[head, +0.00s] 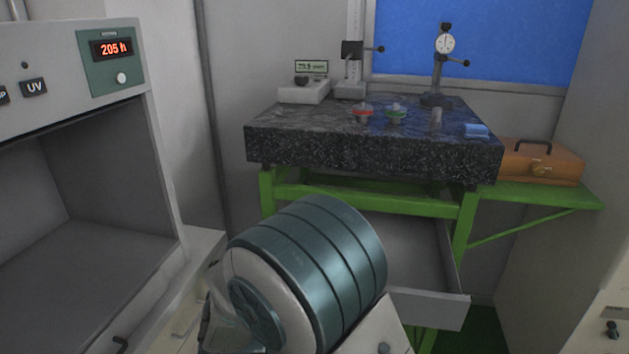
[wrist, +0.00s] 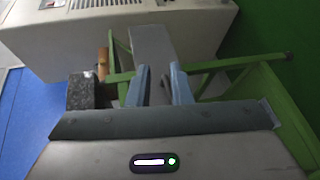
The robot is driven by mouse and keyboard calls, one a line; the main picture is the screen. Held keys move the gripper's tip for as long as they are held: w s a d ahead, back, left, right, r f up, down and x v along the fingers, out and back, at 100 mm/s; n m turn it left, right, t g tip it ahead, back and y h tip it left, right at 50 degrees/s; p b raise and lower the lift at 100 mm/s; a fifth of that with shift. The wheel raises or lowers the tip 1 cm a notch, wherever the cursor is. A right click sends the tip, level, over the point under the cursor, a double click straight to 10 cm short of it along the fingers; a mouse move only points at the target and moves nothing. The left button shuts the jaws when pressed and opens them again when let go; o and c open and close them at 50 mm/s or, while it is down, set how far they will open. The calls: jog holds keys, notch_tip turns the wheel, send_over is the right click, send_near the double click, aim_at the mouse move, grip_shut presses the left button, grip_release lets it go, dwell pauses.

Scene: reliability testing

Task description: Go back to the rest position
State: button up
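My gripper (wrist: 159,70) shows in the wrist view with its two blue-grey fingers apart. Nothing is visible between the fingers, so it looks open and empty. In the head view my arm's thick teal and white link fills the lower middle, and my gripper cannot be seen there. Beyond the fingers in the wrist view are green frame bars (wrist: 240,62) and a dark granite corner (wrist: 82,92).
A granite surface plate (head: 370,150) on a green stand holds a dial gauge stand (head: 438,75) and several small parts. An open drawer (head: 430,308) hangs below it. An orange case (head: 540,165) sits right. An open-fronted UV cabinet (head: 60,45) stands left.

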jog(key=s+d+r+m+y+p, duration=0.1)
jog(key=s+d+r+y+p, duration=0.2)
jog(key=r, duration=0.6)
jog(key=s+d+r+m+y+p, duration=0.2)
jog(key=s+d+r+y+p, duration=0.2)
jog(key=d+r+y+p, duration=0.3)
notch_tip(320, 180, up, 3)
jog(key=y+p, duration=0.2)
jog(key=y, duration=0.2)
jog(key=shift+d+f+y, duration=0.2)
jog(key=shift+d+y, duration=0.2)
